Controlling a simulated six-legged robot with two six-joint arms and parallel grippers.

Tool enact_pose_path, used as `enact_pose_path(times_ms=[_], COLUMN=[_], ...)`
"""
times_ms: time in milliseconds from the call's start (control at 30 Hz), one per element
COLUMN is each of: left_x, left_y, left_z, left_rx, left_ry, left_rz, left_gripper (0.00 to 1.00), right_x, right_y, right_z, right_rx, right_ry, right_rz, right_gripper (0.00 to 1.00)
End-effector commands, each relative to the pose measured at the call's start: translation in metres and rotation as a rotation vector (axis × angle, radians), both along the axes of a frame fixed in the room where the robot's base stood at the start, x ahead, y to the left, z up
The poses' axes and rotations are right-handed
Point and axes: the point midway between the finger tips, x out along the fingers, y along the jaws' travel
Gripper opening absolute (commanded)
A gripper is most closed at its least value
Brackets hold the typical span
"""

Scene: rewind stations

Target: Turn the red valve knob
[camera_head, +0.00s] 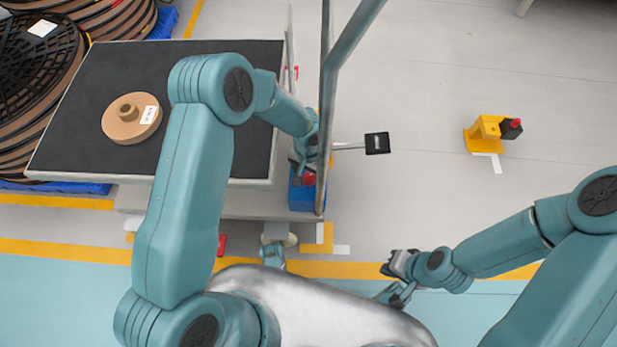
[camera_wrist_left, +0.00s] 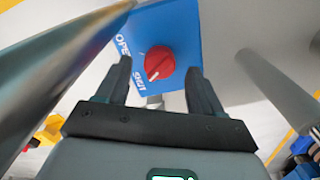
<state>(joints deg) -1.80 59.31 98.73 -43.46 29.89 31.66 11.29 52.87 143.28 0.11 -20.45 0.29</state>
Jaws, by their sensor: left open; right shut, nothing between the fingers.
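The red valve knob (camera_wrist_left: 160,62) sits on a blue panel (camera_wrist_left: 182,22) with white lettering, in the left wrist view. A white pointer line on the knob points down towards the lower lettering. My left gripper (camera_wrist_left: 158,74) is open, with one finger to each side of the knob. I cannot tell whether the fingers touch it or how deep they reach. In the head view the knob (camera_head: 309,179) shows as a small red spot on the blue box (camera_head: 302,197), just below my left gripper (camera_head: 306,162). My right gripper (camera_head: 390,266) is shut and empty, away from the box.
A grey metal post (camera_head: 328,100) rises right beside my left gripper. A dark-topped table (camera_head: 90,90) with a brown roll (camera_head: 131,118) stands to the left. A black square on a rod (camera_head: 377,143) and a yellow stand (camera_head: 485,133) are to the right, over open floor.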

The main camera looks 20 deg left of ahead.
Motion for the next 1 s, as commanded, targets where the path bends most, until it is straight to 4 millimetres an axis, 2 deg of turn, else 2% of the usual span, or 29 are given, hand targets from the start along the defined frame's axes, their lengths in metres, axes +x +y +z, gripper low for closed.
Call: enact_pose_path(times_ms=[33,133,467,500,667,1000], left_x=[0.000,0.000,0.000,0.000,0.000,0.000], left_y=[0.000,0.000,0.000,0.000,0.000,0.000], left_z=[-0.010,-0.018,-0.022,-0.022,-0.022,-0.022], left_rx=[0.000,0.000,0.000,0.000,0.000,0.000], left_ry=[0.002,0.000,-0.001,-0.001,-0.001,0.000], left_rz=[0.001,0.001,0.001,0.001,0.001,-0.034], left_gripper=[0.67,0.67,0.67,0.64,0.12,0.11], right_x=[0.001,0.001,0.002,0.002,0.002,0.002], right_y=[-0.001,-0.001,-0.002,-0.002,-0.002,-0.002], right_z=[-0.005,-0.007,-0.007,-0.007,-0.008,-0.008], right_rx=[0.000,-0.001,-0.002,-0.002,-0.002,-0.002], right_ry=[-0.001,-0.002,-0.003,-0.003,-0.003,-0.003], right_rz=[-0.003,-0.005,-0.006,-0.006,-0.006,-0.006], right_gripper=[0.00,0.00,0.00,0.00,0.00,0.00])
